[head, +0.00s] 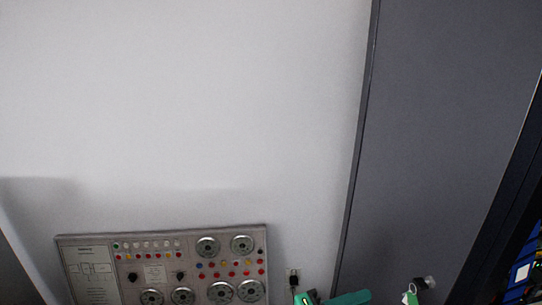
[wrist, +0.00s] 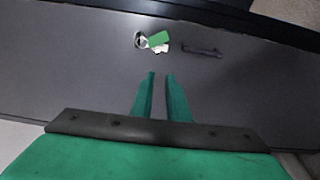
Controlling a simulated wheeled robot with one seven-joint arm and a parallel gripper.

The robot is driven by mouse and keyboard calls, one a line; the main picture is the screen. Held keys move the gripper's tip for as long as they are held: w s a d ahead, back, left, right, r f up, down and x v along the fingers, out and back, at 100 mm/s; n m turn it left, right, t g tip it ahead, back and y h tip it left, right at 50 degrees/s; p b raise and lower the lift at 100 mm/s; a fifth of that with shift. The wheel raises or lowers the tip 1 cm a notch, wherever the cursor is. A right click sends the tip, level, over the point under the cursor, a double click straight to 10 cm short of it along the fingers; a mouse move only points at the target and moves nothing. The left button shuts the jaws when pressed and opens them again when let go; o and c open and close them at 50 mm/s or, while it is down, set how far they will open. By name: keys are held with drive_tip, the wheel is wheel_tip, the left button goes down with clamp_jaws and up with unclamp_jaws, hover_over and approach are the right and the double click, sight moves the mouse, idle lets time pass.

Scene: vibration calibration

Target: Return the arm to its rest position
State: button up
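My gripper (wrist: 160,75) shows in the wrist view with two green fingers apart and nothing between them, so it is open and empty. It points toward a dark grey cabinet door. Green parts of my arm show at the bottom edge of the head view; most of the arm is out of frame there.
The grey door (head: 440,130) fills the right of the head view. Keys with a green tag (wrist: 159,39) hang at it, beside a dark handle (wrist: 202,50). A panel with dials and coloured sockets (head: 165,253) is at lower left. The white surface (head: 180,100) above is bare.

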wheel_tip(320, 180, down, 10)
drive_tip(key=a+n+t+y, duration=0.3)
drive_tip(key=t, duration=0.2)
drive_tip(key=s+a+f+n+t+y, duration=0.1)
drive_tip(key=s+a+f+t+y, duration=0.1)
drive_tip(key=s+a+f+y, duration=0.45)
drive_tip(key=s+a+f+n+t+y, duration=0.1)
drive_tip(key=s+a+f+t+y, duration=0.2)
drive_tip(key=f, duration=0.6)
drive_tip(key=s+a+r+m+y, duration=0.2)
drive_tip(key=s+a+m, duration=0.2)
drive_tip(key=s, duration=0.6)
drive_tip(key=s+a+r+m+y, duration=0.3)
drive_tip(key=s+a+m, duration=0.1)
drive_tip(key=s, duration=0.7)
drive_tip(key=shift+s, duration=0.15)
